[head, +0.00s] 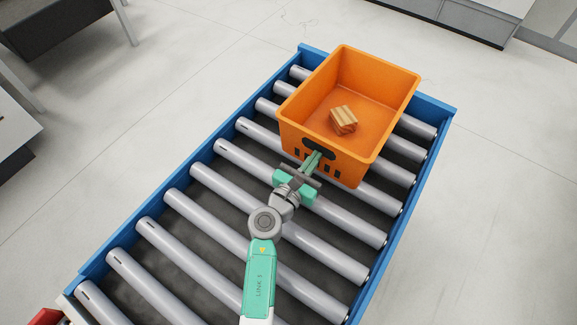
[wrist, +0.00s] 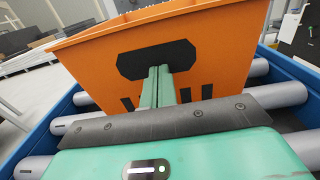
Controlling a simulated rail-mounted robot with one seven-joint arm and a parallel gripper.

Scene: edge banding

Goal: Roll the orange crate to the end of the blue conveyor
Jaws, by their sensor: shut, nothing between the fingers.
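The orange crate (head: 387,115) stands upright on the rollers of the blue conveyor (head: 185,187), near its far end. A small stack of wooden pieces (head: 343,119) lies inside the crate. My gripper (head: 316,156) is shut and empty, with its fingertips at the crate's near wall, by the dark handle opening. In the wrist view the shut green fingers (wrist: 158,78) reach up to the dark opening in the crate's orange wall (wrist: 215,75). I cannot tell whether the tips touch the wall or go into the opening.
Grey rollers (head: 225,198) run across the conveyor on the near side of the crate, clear except under my arm. A short stretch of rollers and the blue end rail (head: 437,101) show beyond the crate. Grey cabinets (head: 468,15) stand at the back right.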

